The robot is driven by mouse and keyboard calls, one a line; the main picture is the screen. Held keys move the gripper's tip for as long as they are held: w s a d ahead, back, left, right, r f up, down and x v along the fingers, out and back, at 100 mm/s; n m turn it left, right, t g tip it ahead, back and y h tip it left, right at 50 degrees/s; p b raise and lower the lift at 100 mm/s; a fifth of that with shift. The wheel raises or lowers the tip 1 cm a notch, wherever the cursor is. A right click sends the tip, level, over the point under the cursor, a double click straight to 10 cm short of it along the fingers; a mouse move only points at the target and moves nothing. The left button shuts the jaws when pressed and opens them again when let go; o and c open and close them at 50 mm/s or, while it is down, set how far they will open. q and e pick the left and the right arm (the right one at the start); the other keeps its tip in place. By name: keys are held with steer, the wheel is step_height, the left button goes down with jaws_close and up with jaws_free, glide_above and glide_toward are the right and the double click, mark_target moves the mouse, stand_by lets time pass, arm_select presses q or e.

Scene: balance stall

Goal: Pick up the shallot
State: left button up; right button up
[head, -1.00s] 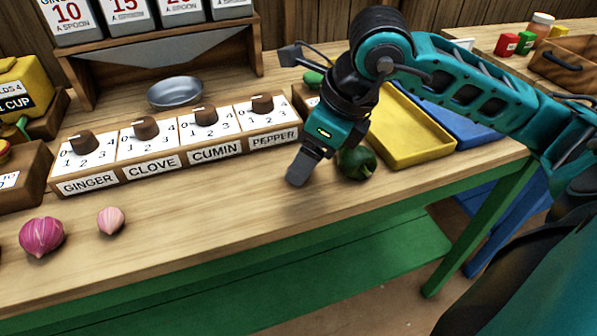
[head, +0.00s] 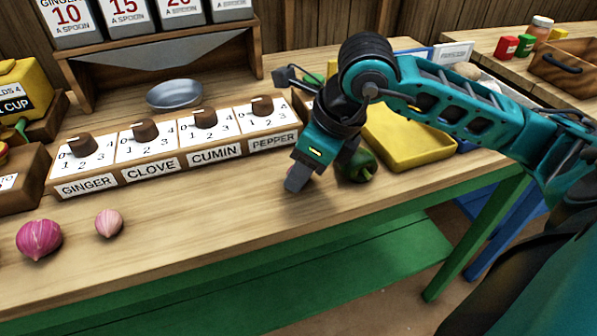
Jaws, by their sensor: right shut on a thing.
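My right gripper (head: 298,172) is low over the table in front of the PEPPER dial. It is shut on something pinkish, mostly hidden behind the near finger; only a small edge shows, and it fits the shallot. A dark green pepper (head: 358,167) lies just right of the gripper. At the left, a small pale pink bulb (head: 109,222), shallot-like, and a larger magenta onion (head: 39,239) lie apart on the table. My left gripper does not show.
A wooden dial rack (head: 178,150) and a grey metal pan (head: 174,94) stand behind. A yellow tray (head: 405,138) is beyond the pepper, under my right arm. The table (head: 200,240) is clear between the pink bulb and my right gripper.

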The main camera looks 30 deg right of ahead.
steer(key=shift+c, duration=0.9)
